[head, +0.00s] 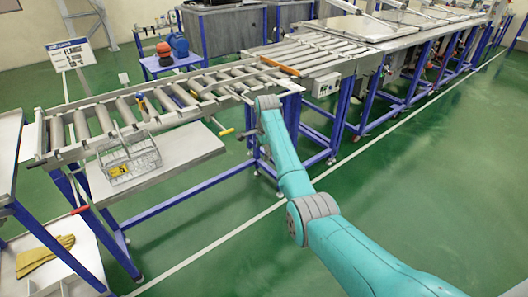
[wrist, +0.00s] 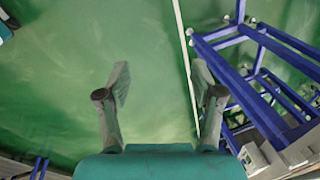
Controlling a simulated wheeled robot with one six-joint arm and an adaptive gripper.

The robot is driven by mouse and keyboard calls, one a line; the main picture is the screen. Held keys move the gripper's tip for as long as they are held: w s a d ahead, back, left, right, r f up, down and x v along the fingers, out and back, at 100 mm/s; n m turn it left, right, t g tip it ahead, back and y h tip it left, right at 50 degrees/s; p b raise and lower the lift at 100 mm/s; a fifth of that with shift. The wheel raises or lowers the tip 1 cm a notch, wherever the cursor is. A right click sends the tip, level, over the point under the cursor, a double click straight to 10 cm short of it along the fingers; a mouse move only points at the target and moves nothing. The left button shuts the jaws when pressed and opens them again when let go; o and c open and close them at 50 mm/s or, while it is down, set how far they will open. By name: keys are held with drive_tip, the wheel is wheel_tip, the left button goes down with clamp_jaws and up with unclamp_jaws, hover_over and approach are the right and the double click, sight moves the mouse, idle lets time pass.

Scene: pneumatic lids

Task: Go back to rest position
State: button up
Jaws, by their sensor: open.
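My gripper (wrist: 161,88) is open in the wrist view, with its two grey fingers apart and nothing between them but green floor. In the head view my teal arm reaches up from the lower right, and its end is beside the front side of the roller conveyor (head: 103,116).
A wire basket (head: 130,160) stands on a grey shelf (head: 200,150) at the conveyor's front. A lever with a yellow handle (head: 226,132) sticks out near my arm's end. Blue frame legs (wrist: 265,95) stand right of my gripper. Yellow gloves (head: 45,255) lie lower left. Green floor (head: 400,190) is clear at right.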

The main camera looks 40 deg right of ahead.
drive_tip(key=shift+f, duration=0.1)
idle(0.5)
